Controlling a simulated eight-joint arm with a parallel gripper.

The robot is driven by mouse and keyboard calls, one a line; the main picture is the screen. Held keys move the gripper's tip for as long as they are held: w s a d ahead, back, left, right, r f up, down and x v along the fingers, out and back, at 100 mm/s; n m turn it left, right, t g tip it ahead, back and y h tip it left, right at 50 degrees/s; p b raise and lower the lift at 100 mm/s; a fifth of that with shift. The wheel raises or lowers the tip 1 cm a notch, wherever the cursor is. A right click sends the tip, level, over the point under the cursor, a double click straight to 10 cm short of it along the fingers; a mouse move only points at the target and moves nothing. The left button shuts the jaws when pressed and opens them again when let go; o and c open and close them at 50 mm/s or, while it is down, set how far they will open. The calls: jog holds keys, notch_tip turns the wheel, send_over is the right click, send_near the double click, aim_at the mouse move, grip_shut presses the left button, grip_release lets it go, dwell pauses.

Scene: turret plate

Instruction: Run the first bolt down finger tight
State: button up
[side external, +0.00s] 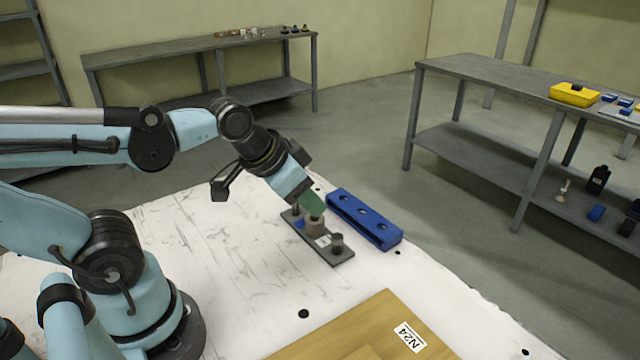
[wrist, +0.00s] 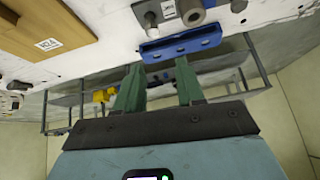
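A dark grey turret plate (side external: 322,247) lies on the white table with a thick grey-brown cylinder (side external: 315,228) near its middle. A short dark bolt-like post (side external: 337,242) stands upright near its right end. I cannot tell how deep it sits. Another thin post shows at the far end. My gripper (side external: 313,208) points down at a slant, its green fingers just above the plate's middle; contact is unclear. In the wrist view my fingers (wrist: 157,66) stand apart with nothing visible between them. The plate's cylinder (wrist: 190,12) and a post (wrist: 150,24) show beyond them.
A blue block with several holes (side external: 365,218) lies close behind the plate, also in the wrist view (wrist: 180,47). A wooden board labelled N24 (side external: 370,335) lies at the front. The table's right edge is near the block. Benches stand apart behind.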

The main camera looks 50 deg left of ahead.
jog(key=w+m+g, duration=0.2)
jog(key=m, duration=0.5)
jog(key=m+g, duration=0.5)
jog(key=m, duration=1.2)
send_over(337, 236)
notch_tip(337, 236, down, 3)
jog(key=shift+f, duration=0.45)
notch_tip(337, 236, down, 7)
jog(key=shift+r, duration=0.15)
jog(key=n, duration=0.3)
jog(key=shift+r+n, duration=0.15)
jog(key=shift+n, duration=0.25)
jog(key=n, duration=1.4)
jog(key=shift+n, duration=0.4)
jog(key=n, duration=0.3)
jog(key=shift+n, duration=0.4)
jog(key=n, duration=0.4)
jog(key=shift+n, duration=0.4)
jog(key=n, duration=0.8)
jog(key=shift+n, duration=0.4)
